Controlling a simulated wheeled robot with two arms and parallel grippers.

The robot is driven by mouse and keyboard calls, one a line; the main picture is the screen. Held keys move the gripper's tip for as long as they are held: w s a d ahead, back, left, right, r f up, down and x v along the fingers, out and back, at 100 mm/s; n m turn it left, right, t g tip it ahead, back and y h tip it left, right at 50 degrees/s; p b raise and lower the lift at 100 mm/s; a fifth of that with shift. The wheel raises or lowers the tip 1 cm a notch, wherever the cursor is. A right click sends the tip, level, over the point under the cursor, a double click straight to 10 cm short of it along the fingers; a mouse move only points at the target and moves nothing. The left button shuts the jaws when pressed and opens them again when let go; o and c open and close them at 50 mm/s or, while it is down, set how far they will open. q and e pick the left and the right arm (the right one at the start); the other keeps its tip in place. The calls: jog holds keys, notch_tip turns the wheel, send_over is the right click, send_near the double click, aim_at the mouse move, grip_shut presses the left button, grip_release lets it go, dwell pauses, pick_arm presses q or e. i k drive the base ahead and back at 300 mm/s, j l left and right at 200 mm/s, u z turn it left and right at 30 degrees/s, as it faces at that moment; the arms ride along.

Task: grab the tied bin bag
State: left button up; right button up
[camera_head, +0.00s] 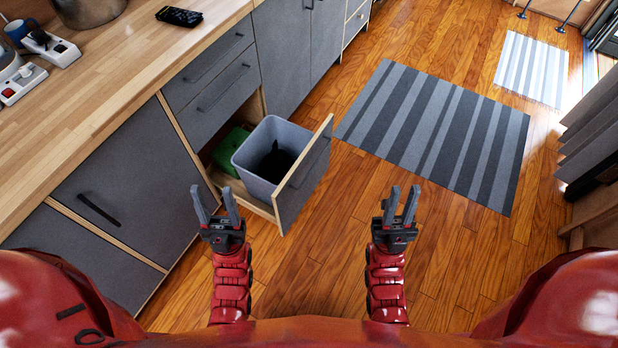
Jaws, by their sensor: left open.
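A grey bin (248,160) stands in a pulled-out cabinet drawer (306,178), left of the picture's middle. Inside it is a dark shape (277,163), perhaps the bin bag; I cannot make out a knot. My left gripper (214,203) is open and empty, in front of the drawer and on the near side of the bin. My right gripper (401,203) has its fingers apart and is empty, over the wooden floor to the right of the drawer.
A green thing (230,146) sits in the drawer behind the bin. The wooden counter (110,75) holds a black remote (179,16) and power strips. A dark striped rug (433,133) and a pale striped rug (532,68) lie on the floor. Floor right of the drawer is clear.

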aim_at(273, 168)
jog(key=i+l+u, duration=0.8)
jog(key=i+l, duration=0.1)
jog(key=i, duration=0.05)
